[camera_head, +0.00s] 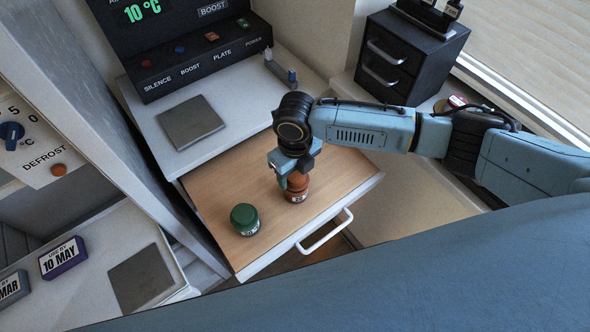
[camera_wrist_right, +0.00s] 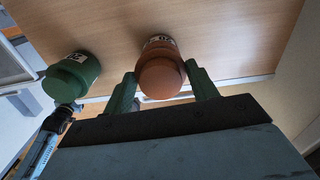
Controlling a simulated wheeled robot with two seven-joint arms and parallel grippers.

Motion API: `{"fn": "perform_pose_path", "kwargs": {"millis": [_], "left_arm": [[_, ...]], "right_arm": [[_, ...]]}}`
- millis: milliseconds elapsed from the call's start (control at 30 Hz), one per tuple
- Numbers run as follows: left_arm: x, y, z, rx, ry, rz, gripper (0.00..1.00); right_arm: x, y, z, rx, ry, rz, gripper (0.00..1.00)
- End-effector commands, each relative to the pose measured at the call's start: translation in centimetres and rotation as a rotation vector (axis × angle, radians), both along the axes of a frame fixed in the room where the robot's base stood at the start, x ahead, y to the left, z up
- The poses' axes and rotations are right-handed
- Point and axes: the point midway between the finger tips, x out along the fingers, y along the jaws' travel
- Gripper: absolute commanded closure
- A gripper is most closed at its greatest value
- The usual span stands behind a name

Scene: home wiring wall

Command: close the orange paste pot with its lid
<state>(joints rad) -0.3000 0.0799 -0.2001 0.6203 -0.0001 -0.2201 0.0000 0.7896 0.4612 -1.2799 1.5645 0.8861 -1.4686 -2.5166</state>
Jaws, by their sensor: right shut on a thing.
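The orange paste pot (camera_head: 297,196) stands upright in the open wooden-bottomed drawer, with a white label on its side. Its orange lid (camera_wrist_right: 160,78) is directly over the pot in the right wrist view, where the labelled pot body (camera_wrist_right: 158,47) shows behind it. I cannot tell whether the lid is fully seated. My right gripper (camera_head: 290,178) points down over the pot. In the wrist view its two green fingers (camera_wrist_right: 163,88) are on either side of the lid, shut on it. My left gripper is not in view.
A green lidded pot (camera_head: 245,219) stands to the left in the same drawer (camera_head: 225,190); it also shows in the wrist view (camera_wrist_right: 70,77). The drawer has a white handle (camera_head: 325,231). A grey plate (camera_head: 190,122) and a black control panel (camera_head: 200,62) are behind.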

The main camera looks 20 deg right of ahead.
Motion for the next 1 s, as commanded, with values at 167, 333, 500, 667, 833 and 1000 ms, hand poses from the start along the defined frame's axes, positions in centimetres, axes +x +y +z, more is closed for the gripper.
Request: {"fn": "perform_pose_path", "kwargs": {"millis": [167, 333, 500, 667, 833, 1000], "left_arm": [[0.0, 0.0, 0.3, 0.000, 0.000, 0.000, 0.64], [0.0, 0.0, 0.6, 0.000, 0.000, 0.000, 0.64], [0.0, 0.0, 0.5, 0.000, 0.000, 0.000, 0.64], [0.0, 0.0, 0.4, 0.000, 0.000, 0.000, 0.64], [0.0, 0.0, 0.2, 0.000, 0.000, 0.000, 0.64], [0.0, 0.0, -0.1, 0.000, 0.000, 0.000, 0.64]], "right_arm": [[0.0, 0.0, 0.1, 0.000, 0.000, -0.002, 0.64], [0.0, 0.0, 0.1, 0.000, 0.000, -0.005, 0.64], [0.0, 0.0, 0.0, 0.000, 0.000, -0.005, 0.64], [0.0, 0.0, -0.1, 0.000, 0.000, -0.005, 0.64], [0.0, 0.0, -0.5, 0.000, 0.000, -0.005, 0.64], [0.0, 0.0, -0.9, 0.000, 0.000, -0.004, 0.64]]}}
